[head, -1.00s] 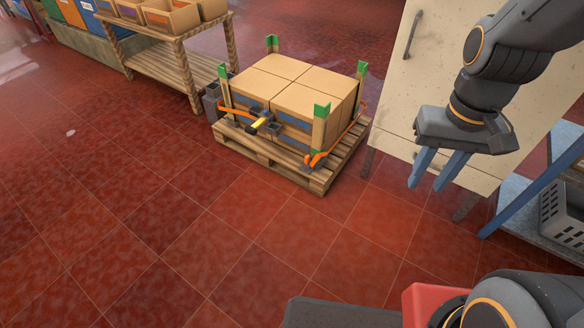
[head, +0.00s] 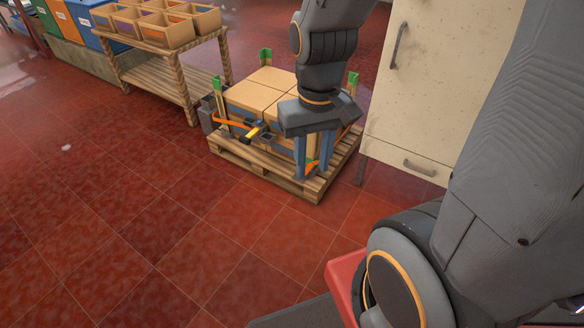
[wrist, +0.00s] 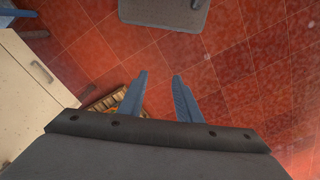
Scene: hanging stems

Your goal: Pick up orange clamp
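I cannot single out an orange clamp with certainty. Orange pieces show on the pallet load in the head view: an orange band (head: 234,122) at the left, beside a yellow and black fitting (head: 252,132), and an orange piece (head: 312,165) low at the front corner, partly covered by my gripper. My gripper (head: 311,174) points down in front of the load's right side, its two blue fingers apart and nothing seen held. In the wrist view my gripper (wrist: 160,77) is open with red floor showing between the fingers. Whether the fingers touch the load cannot be told.
Cardboard boxes (head: 269,78) with green-topped corner posts stand on a wooden pallet (head: 250,170). A cream cabinet (head: 420,100) is close on the right. A wooden bench (head: 165,70) with open boxes is behind left. Red tiled floor in front is clear.

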